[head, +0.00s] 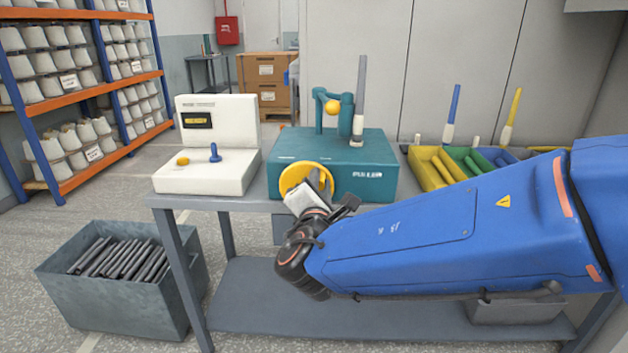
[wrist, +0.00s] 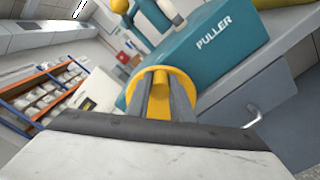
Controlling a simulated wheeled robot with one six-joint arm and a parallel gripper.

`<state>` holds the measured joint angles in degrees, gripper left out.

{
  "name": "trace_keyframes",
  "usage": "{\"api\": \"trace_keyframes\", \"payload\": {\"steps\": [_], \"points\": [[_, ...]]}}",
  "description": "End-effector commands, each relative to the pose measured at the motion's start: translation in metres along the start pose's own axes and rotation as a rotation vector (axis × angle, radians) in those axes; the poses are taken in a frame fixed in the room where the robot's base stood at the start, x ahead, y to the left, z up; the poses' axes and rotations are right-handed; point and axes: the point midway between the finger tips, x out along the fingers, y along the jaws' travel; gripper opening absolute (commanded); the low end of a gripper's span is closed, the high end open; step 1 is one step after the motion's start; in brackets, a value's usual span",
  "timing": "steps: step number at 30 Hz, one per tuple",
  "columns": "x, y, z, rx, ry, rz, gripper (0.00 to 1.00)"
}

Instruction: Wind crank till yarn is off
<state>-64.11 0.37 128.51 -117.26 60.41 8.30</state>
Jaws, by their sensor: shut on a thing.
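The teal puller (head: 375,160) stands on the bench, with a yellow crank wheel (head: 293,177) on its front face. In the wrist view the grey fingers (wrist: 160,100) lie in front of the yellow wheel (wrist: 151,72). A grey bobbin (head: 361,85) stands upright on top of the puller with a pale band of yarn (head: 358,127) at its lower end. Beside it is a teal frame (head: 319,112) with a yellow ball (head: 332,107).
A white device (head: 205,174) with a blue knob and yellow button stands left of the puller. A coloured tray (head: 428,170) with bobbins lies right, behind my arm. A grey bin (head: 125,300) of dark bobbins stands on the floor. Shelves (head: 90,90) of cones line the left.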

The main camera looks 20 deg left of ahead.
Motion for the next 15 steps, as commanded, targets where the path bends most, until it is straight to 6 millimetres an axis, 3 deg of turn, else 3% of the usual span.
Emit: {"api": "trace_keyframes", "payload": {"steps": [15], "points": [[0.000,-0.024,-0.001,0.455,0.001,-0.002,0.00]]}}
